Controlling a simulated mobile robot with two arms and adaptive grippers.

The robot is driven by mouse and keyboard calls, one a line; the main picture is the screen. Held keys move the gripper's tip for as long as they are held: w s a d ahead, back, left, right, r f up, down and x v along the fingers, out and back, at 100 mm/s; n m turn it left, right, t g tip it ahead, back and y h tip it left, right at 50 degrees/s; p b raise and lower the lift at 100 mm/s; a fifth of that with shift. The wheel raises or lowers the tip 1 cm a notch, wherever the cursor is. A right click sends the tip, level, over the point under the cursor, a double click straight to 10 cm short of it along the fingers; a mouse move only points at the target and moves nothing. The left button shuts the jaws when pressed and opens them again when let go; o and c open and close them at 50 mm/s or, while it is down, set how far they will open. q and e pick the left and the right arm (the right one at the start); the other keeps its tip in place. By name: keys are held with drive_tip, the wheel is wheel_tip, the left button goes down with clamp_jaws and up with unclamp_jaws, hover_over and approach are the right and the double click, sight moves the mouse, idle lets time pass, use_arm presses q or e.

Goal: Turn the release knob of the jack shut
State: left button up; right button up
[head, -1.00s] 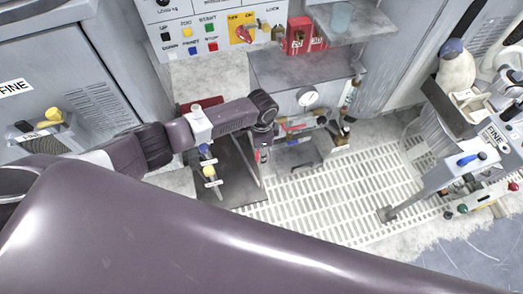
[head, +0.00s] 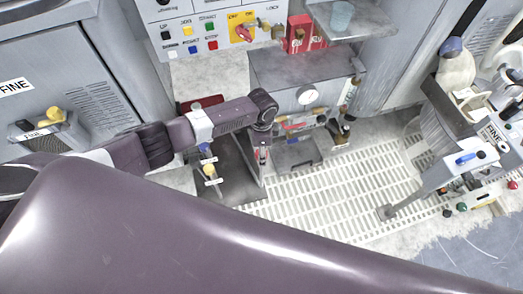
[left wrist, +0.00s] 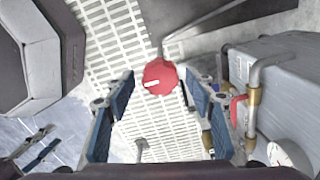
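A round red knob (left wrist: 160,77) with a white mark on its face shows in the left wrist view. It appears between the fingertips of my left gripper (left wrist: 159,82), whose two blue-padded fingers stand apart on either side. I see clear gaps on both sides of the knob; how far it lies ahead of the fingertips I cannot tell. In the head view my left arm reaches in from the left, and its wrist points down beside the grey cabinet, so the gripper is mostly hidden there. The jack's body is not clearly made out.
A grey tank (left wrist: 285,70) with brass-fitted pipes and a gauge stands close right of the fingers. The gauge (head: 307,95) also shows in the head view. Blue and yellow valves (head: 208,170) sit beside my left arm. The slatted floor (head: 330,200) is mostly clear.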

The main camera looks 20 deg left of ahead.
use_arm(q)
wheel_tip(320, 180, up, 12)
idle(0.7)
idle(0.4)
